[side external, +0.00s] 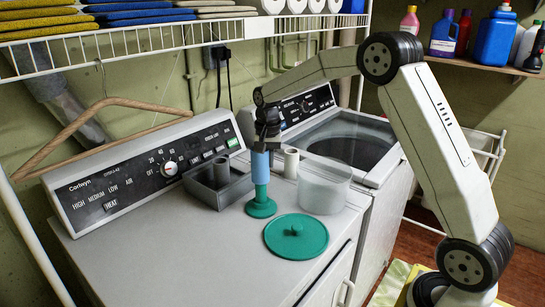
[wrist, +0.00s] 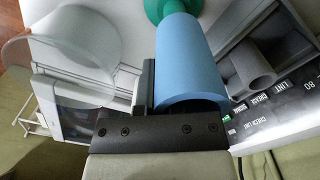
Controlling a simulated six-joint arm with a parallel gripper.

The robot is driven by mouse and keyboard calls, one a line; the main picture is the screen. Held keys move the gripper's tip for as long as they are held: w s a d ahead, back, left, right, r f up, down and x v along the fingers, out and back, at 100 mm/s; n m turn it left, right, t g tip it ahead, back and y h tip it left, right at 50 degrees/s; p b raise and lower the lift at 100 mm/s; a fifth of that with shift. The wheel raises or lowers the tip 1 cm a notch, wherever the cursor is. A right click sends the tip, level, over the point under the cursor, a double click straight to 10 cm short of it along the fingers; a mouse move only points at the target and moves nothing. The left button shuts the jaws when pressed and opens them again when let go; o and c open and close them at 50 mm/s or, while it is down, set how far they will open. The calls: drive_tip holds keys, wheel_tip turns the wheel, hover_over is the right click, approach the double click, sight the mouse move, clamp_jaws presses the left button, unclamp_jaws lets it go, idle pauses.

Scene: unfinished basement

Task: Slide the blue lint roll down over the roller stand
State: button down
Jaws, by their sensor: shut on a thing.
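The blue lint roll (side external: 260,166) is upright in my gripper (side external: 264,145), which is shut on its upper part. In the wrist view the blue roll (wrist: 190,60) runs away from my gripper toward the green stand (wrist: 158,8). One finger shows on its left; the other is hidden.
A grey tray (side external: 232,191) holding a grey tube (side external: 221,172) stands left of the stand. A grey-white tube (side external: 291,163) and a clear tub (side external: 323,187) stand right. A green lid (side external: 296,238) lies in front.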

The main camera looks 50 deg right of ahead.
sight(268, 180)
drive_tip(key=shift+f, duration=2.4)
drive_tip(key=shift+s+f, duration=0.25)
drive_tip(key=shift+f, duration=0.95)
drive_tip(key=c, duration=0.7)
unclamp_jaws()
drive_tip(key=shift+a, duration=0.1)
drive_tip(key=shift+w+r, duration=0.15)
drive_tip(key=shift+r, duration=0.55)
drive_tip(key=shift+t, duration=0.3)
drive_tip(key=r, duration=0.9)
drive_tip(key=shift+w+d, duration=0.2)
drive_tip(key=shift+w, duration=0.05)
